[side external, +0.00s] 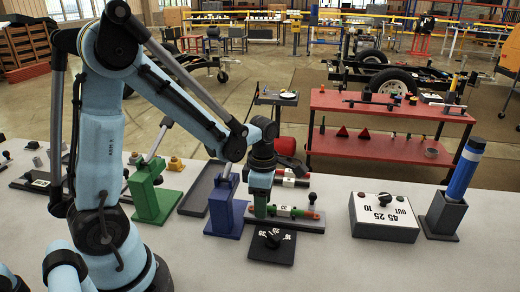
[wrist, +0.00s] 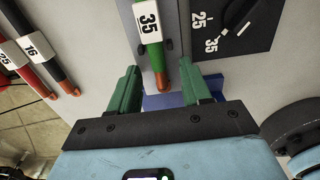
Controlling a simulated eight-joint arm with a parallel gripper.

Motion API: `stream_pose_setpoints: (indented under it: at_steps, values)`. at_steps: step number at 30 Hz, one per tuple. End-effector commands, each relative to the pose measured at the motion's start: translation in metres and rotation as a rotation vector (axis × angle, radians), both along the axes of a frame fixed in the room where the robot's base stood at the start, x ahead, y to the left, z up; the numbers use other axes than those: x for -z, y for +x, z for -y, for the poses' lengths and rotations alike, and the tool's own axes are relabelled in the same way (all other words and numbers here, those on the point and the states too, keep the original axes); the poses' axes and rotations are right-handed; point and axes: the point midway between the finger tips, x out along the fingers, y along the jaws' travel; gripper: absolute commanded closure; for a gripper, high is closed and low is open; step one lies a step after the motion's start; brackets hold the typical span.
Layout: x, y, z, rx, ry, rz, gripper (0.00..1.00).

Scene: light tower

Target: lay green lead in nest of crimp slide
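The green lead (wrist: 153,52) has a white 35 label and a copper tip in the wrist view. It lies lengthwise along the grey crimp slide (side external: 290,224), between two small dark posts; I cannot tell if it is fully seated. In the side external view the green lead (side external: 298,213) also shows along the slide, near a black knob at the slide's right end. My gripper (wrist: 165,95) has green fingers, one on each side of the lead's tip, with a gap to it on both sides. In the side external view my gripper (side external: 262,208) is low over the slide's left end.
A blue lever press (side external: 224,212) stands left of the slide, and a green one (side external: 150,200) further left. A black dial plate (side external: 271,248) lies in front. Red and black leads (wrist: 35,55) lie behind. A white box (side external: 384,218) and a holder with a blue cylinder (side external: 443,215) stand right.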

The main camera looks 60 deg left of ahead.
Motion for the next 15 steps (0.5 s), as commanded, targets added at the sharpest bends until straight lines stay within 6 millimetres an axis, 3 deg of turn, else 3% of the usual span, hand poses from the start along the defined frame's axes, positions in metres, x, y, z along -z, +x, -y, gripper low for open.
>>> stream_pose_setpoints:
  at_steps: [10,15]
  values:
    - [-0.002,0.0,0.0,0.0,0.0,0.0,0.52]
    - [-0.017,0.0,0.0,0.0,0.0,0.0,0.52]
